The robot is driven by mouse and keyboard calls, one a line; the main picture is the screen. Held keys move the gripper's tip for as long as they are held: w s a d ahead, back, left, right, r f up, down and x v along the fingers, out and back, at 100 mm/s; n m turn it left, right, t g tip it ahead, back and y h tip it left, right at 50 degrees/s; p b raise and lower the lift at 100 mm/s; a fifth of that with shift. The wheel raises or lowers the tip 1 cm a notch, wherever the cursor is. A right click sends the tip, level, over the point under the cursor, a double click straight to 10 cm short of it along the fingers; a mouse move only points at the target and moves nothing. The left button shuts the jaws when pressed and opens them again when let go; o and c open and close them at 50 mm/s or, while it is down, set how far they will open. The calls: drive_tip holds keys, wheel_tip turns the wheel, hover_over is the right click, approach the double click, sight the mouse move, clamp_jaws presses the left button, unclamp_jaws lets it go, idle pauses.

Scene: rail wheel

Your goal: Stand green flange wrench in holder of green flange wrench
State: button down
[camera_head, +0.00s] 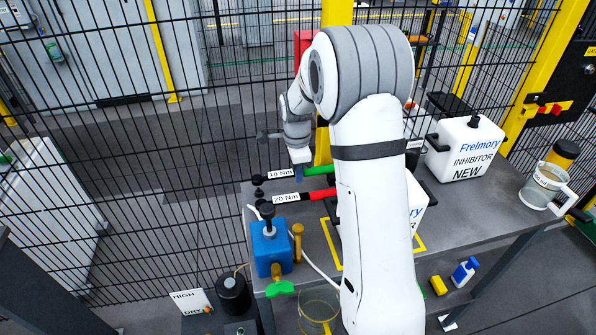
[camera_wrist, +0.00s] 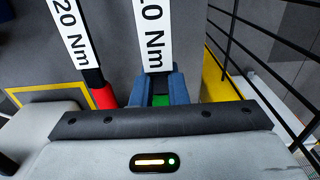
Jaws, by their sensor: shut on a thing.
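The green flange wrench (camera_head: 320,171) has a green handle, a black shaft and a white "10 Nm" label. It looks level at the left end of the table. My gripper (camera_head: 299,172) comes down on it from above with blue fingers, between the label and the green handle. In the wrist view, my gripper (camera_wrist: 160,90) has one finger on each side of the wrench (camera_wrist: 160,100), shut on it. Most of the handle is hidden under the gripper body there. I cannot make out the wrench's holder. Whether the wrench touches the table is unclear.
A red-handled wrench labelled "20 Nm" (camera_head: 322,195) lies close alongside; it also shows in the wrist view (camera_wrist: 103,97). A blue box (camera_head: 270,249) stands in front. A white inhibitor container (camera_head: 465,149) and a jug (camera_head: 543,187) stand right. Black mesh fencing (camera_head: 200,230) runs left.

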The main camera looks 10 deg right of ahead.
drive_tip(key=shift+f+b, duration=0.55)
drive_tip(key=shift+f, duration=0.25)
drive_tip(key=c, duration=1.3)
unclamp_jaws()
drive_tip(key=shift+c, duration=0.2)
wheel_tip(320, 180, up, 7)
drive_tip(key=shift+r+b, duration=0.2)
drive_tip(key=shift+b, duration=0.15)
drive_tip(key=shift+r, duration=0.25)
